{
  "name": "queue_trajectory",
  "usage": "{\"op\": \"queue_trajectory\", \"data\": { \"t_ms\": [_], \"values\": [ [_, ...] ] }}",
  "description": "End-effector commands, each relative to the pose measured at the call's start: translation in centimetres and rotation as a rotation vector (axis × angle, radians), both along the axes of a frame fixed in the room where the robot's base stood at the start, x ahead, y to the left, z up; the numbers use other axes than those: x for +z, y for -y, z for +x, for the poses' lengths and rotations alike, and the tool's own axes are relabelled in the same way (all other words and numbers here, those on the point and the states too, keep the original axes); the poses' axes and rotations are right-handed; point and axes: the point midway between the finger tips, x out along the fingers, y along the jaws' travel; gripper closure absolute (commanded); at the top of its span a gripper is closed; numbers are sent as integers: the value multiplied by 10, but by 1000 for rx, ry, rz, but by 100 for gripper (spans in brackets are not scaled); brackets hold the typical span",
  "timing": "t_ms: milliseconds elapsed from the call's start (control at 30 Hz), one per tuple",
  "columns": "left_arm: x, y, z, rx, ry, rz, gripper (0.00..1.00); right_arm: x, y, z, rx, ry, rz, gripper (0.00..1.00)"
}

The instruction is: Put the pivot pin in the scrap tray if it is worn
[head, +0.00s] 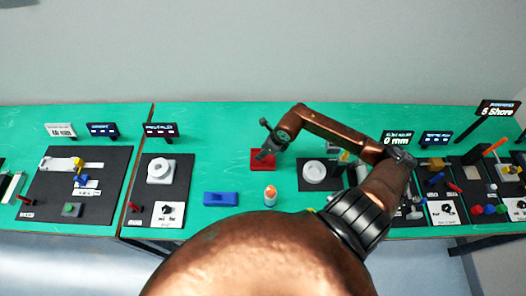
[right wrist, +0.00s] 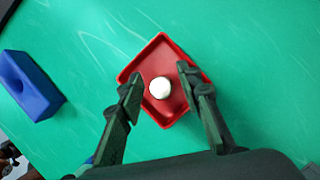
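The red tray (head: 257,164) lies on the green table near the middle; it also shows in the right wrist view (right wrist: 135,72). A small round white piece (right wrist: 160,88) is seen end-on inside the tray's outline, possibly the pivot pin; its wear cannot be told. My right gripper (right wrist: 160,86) is above the tray with its fingers apart, one on each side of the white piece and with gaps to it. In the head view my right gripper (head: 273,140) covers part of the tray. My left gripper is not in view.
A blue block (head: 221,199) with a hollow lies left of the tray. A white cylinder with an orange top (head: 270,196) stands in front of the tray. Dark mats with devices and signs lie at both sides. Some bare table surrounds the tray.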

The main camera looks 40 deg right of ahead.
Motion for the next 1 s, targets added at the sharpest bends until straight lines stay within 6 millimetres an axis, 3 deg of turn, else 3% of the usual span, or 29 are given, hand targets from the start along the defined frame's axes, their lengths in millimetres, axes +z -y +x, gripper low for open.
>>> {"op": "queue_trajectory", "data": {
  "t_ms": [267, 433, 800, 1000],
  "values": [
    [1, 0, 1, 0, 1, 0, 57, 1, 0, 0, 0, 0, 0, 65],
    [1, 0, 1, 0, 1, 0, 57, 12, 3, -3, 0, 1, -3, 65],
    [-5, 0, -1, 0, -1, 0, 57, 80, 12, -31, 0, 0, -5, 65],
    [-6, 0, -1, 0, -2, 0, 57, 105, 15, -40, -1, 0, -2, 65]
  ]
}}
